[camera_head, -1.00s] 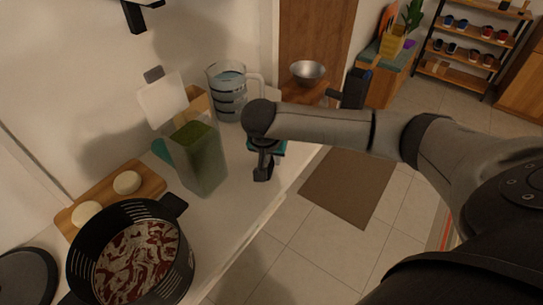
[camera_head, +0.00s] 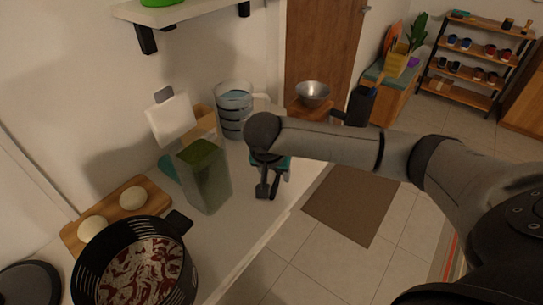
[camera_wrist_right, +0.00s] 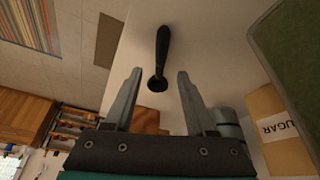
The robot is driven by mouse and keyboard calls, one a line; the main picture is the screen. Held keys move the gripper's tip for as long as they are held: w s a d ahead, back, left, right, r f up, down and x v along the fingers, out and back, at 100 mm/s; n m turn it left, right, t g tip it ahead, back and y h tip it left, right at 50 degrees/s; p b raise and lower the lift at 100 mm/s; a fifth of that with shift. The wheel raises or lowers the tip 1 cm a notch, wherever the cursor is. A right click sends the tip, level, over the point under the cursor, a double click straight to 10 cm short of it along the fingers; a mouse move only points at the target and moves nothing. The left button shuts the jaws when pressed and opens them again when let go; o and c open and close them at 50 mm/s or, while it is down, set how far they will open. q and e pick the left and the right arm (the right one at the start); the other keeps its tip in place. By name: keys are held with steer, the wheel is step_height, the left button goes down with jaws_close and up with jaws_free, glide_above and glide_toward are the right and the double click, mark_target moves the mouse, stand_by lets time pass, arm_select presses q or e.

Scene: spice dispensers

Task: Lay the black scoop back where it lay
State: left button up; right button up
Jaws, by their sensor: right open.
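The black scoop (camera_wrist_right: 162,50) is on the pale counter in the right wrist view, its rounded dark end nearest my gripper. My right gripper (camera_wrist_right: 159,74) is open, with one finger on either side of that end and gaps between fingers and scoop. In the head view my right gripper (camera_head: 267,190) is low over the counter's front edge, right of the clear container. There the scoop is hard to tell from the dark fingers. My left gripper is not in view.
A clear container with green contents (camera_head: 205,178) stands close left of my right gripper. A measuring jug (camera_head: 233,112) stands behind it. A black pot (camera_head: 135,265) and a wooden board (camera_head: 75,235) are at lower left. A box marked sugar (camera_wrist_right: 283,130) shows in the wrist view.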

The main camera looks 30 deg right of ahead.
steer(key=p+v, duration=0.3)
steer(key=v, duration=0.9)
steer(key=s+a+f+n+y, duration=0.5)
steer(key=s+a+f+n, duration=0.4)
steer(key=s+a, duration=0.2)
steer(key=s+d+f+n+h, duration=0.25)
steer(key=s+d, duration=0.25)
steer(key=s, duration=0.3)
step_height(320, 180, down, 25)
steer(key=s+g+b, duration=0.1)
steer(key=s+b, duration=0.1)
steer(key=s+d+f+g+b, duration=0.1)
steer(key=s+d+f, duration=0.1)
steer(key=s+f, duration=1.2)
steer(key=shift+s+d+f+y, duration=0.2)
steer(key=shift+s+y, duration=0.15)
steer(key=shift+s, duration=0.3)
